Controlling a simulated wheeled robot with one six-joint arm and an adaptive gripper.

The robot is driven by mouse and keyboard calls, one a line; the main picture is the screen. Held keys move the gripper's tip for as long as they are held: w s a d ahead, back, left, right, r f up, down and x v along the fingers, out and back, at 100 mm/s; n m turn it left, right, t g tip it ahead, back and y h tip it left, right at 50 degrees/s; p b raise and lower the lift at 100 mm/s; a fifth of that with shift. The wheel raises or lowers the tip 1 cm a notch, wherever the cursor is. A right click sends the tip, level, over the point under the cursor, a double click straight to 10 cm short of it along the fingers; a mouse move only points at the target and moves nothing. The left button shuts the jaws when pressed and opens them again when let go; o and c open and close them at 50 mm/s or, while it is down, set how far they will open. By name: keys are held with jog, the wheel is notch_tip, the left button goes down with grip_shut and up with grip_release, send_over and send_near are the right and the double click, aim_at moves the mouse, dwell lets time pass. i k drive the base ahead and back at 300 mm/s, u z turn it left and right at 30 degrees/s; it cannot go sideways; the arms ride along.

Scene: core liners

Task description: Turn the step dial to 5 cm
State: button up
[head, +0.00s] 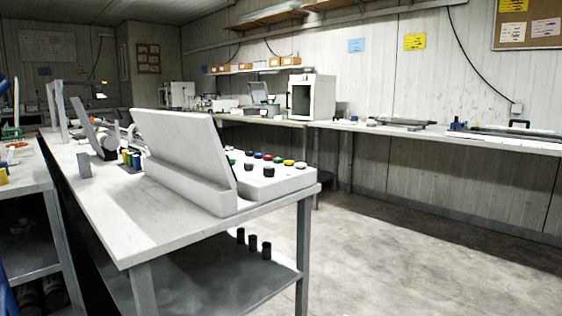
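A white console box (285,182) stands at the right end of the near white table, with several coloured buttons and black knobs along its top. A black knob (268,171) sits toward its front side and another black knob (249,167) is left of it. I cannot tell which is the step dial, and no marking or setting is readable. A large tilted white panel (185,150) on a thick base stands in front of the console and hides its left part. My gripper is not in view.
The white table (130,225) has a clear near-left surface and a front corner edge. Several black cylinders (253,243) stand on its lower shelf. Open concrete floor (400,235) lies to the right, before a long wall bench (440,133).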

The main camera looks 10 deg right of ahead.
aim_at(247, 166)
jog(key=z, duration=0.55)
jog(key=i, duration=1.15)
jog(key=u, duration=0.7)
